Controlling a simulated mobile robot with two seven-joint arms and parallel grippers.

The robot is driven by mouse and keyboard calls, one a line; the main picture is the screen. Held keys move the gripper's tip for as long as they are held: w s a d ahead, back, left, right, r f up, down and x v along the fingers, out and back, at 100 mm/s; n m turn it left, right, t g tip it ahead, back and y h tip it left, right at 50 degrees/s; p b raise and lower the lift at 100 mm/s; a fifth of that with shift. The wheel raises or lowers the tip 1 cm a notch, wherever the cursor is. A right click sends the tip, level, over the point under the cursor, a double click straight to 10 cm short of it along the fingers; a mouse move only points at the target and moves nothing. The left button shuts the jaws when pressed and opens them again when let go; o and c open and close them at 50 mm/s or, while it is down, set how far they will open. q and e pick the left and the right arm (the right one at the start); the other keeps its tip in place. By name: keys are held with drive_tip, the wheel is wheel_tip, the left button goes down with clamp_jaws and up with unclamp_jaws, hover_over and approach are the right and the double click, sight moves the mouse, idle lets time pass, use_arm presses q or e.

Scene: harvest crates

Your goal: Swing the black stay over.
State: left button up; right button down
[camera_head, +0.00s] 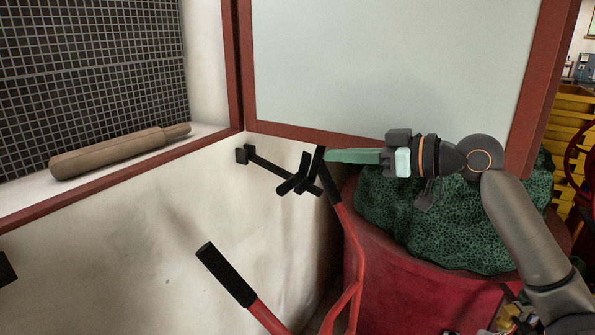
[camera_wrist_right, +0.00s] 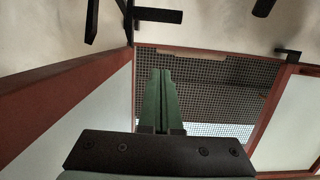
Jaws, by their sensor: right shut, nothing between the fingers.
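The black stay (camera_head: 270,169) is a thin bar on the pale wall below the window's lower right corner. It slopes down to the right from a small block, and short black pieces cross at its right end. My right gripper (camera_head: 328,156) has slim green fingers shut and empty, pointing left just above that end. I cannot tell whether they touch it. In the right wrist view the shut fingers (camera_wrist_right: 161,72) point toward the window mesh. Black bars show at that view's top left; which is the stay is unclear. My left gripper is not in view.
A red-framed shutter (camera_head: 390,60) stands open behind my right arm. Red handles with black grips (camera_head: 226,274) rise in front of the wall, one overlapping the stay's end. A red tub (camera_head: 390,295) holds dark green produce (camera_head: 440,225). A rolling pin (camera_head: 115,154) lies on the sill.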

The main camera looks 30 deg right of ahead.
drive_tip(key=p, duration=0.3)
hover_over(300, 175)
drive_tip(key=s+a, duration=0.2)
drive_tip(key=s, duration=0.2)
drive_tip(key=f, duration=0.1)
drive_tip(key=shift+w+f, duration=0.15)
drive_tip(key=shift+f, duration=1.05)
drive_tip(key=shift+w+f, duration=0.15)
drive_tip(key=shift+f, duration=1.05)
drive_tip(key=shift+b, duration=0.35)
